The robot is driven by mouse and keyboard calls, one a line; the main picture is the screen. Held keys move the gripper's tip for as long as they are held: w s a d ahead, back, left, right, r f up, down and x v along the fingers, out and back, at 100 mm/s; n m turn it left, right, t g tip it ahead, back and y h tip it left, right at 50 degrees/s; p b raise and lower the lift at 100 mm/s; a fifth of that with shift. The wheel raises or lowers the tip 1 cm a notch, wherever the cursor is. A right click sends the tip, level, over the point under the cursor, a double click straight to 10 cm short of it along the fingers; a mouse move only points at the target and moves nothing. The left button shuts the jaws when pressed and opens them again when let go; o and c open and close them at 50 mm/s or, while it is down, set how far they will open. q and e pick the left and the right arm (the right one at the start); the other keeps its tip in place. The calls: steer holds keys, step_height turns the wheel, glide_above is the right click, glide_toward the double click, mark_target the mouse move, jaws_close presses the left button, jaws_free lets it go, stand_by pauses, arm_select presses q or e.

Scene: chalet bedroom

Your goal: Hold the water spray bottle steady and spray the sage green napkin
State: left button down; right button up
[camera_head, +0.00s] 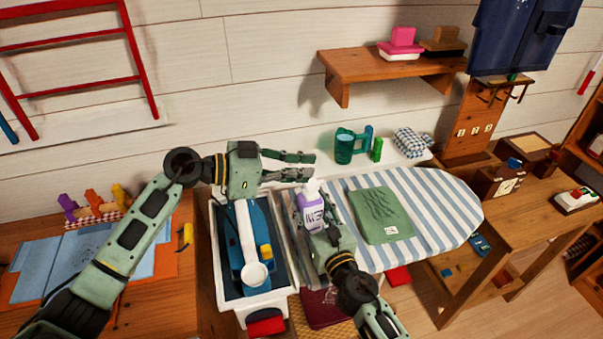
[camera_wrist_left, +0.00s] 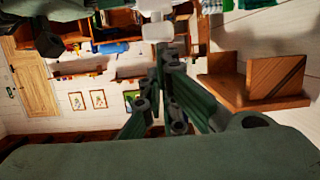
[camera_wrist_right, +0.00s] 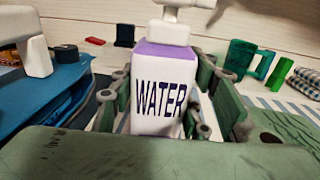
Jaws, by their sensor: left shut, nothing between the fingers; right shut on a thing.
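The water spray bottle (camera_head: 312,212) is white and purple with a white spray head, and stands upright at the near left of the striped ironing board. My right gripper (camera_head: 318,232) is shut around its body; the WATER label (camera_wrist_right: 160,98) faces the right wrist camera. My left gripper (camera_head: 308,167) is shut and empty, its fingertips just above and behind the spray head. The spray head (camera_wrist_left: 156,28) shows beyond the left fingers in the left wrist view; whether they touch is unclear. The sage green napkin (camera_head: 378,226) lies flat on the board, right of the bottle.
The striped ironing board (camera_head: 440,215) has bare cloth around the napkin. A tray (camera_head: 219,265) with a blue-and-white object stands left of the bottle. Behind the board are a green mug (camera_head: 344,148) and a checked cloth (camera_head: 412,142). A wooden shelf (camera_head: 345,66) hangs above.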

steer(key=shift+f, duration=0.1)
arm_select(q)
steer(key=r+v, duration=0.2)
steer(key=v, duration=0.8)
steer(key=shift+r, duration=0.25)
stand_by(0.6)
arm_select(e)
steer(key=o, duration=1.5)
steer(key=shift+o, duration=0.2)
steer(key=shift+s, duration=0.1)
